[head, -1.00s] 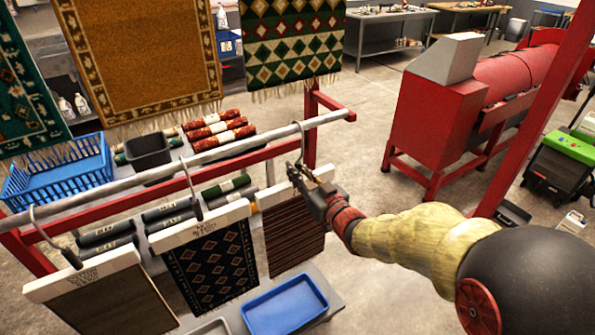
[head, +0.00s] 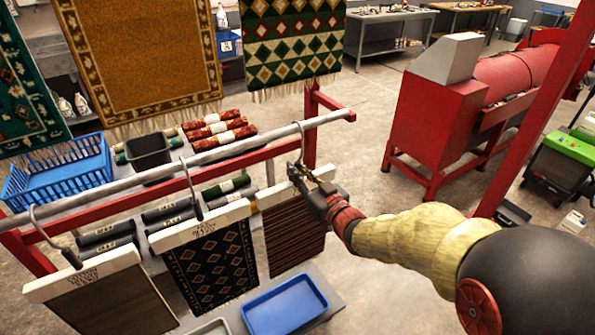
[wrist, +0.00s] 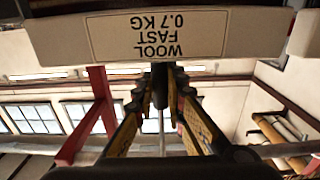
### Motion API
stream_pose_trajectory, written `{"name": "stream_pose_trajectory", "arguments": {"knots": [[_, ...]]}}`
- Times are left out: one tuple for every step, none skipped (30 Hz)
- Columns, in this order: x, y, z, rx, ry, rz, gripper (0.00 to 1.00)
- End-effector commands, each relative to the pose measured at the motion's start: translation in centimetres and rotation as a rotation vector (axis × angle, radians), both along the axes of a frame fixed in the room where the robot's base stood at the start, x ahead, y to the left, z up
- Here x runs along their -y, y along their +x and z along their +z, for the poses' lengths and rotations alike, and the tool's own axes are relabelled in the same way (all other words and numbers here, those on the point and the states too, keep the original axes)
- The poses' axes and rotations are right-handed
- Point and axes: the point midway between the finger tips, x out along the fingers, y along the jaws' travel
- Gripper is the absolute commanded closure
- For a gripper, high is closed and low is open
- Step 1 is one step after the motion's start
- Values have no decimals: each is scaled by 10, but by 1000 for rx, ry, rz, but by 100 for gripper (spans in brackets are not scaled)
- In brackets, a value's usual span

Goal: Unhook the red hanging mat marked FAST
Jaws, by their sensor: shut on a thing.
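The red mat (head: 296,238), dark red with fine stripes, hangs at the right end of the rail (head: 235,146) from a white header bar. Its metal hook (head: 302,140) still curves over the rail. My gripper (head: 303,174) is shut on the hook's stem, just above the header bar and below the rail. In the wrist view the header bar's label (wrist: 157,36) reads WOOL FAST 0.7 KG, upside down. There my gripper (wrist: 160,82) has its fingers closed around the dark stem. My gripper partly hides the header bar in the head view.
A black diamond-patterned mat (head: 212,265) hangs close on the left, and a brown mat (head: 115,300) farther left. A red post (head: 311,130) stands behind the rail's right end. A blue tray (head: 285,305) lies below. Clear floor lies right of the rail.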

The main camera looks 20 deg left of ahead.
Motion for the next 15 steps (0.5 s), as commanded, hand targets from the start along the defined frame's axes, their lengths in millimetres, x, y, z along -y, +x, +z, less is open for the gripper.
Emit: {"name": "stream_pose_trajectory", "arguments": {"knots": [[0,0,0,0,0,0,100],[0,0,0,0,0,0,100],[0,0,2,3,2,0,100],[0,0,2,3,2,0,100],[0,0,3,3,2,0,100],[0,0,3,3,2,0,100],[0,0,4,3,2,0,100],[0,0,5,3,2,0,100],[0,0,7,3,2,0,100],[0,0,8,4,3,0,100],[0,0,10,5,3,0,100],[0,0,12,5,3,0,100],[0,0,14,5,3,0,100],[0,0,16,5,3,0,100],[0,0,18,5,3,0,100]]}}
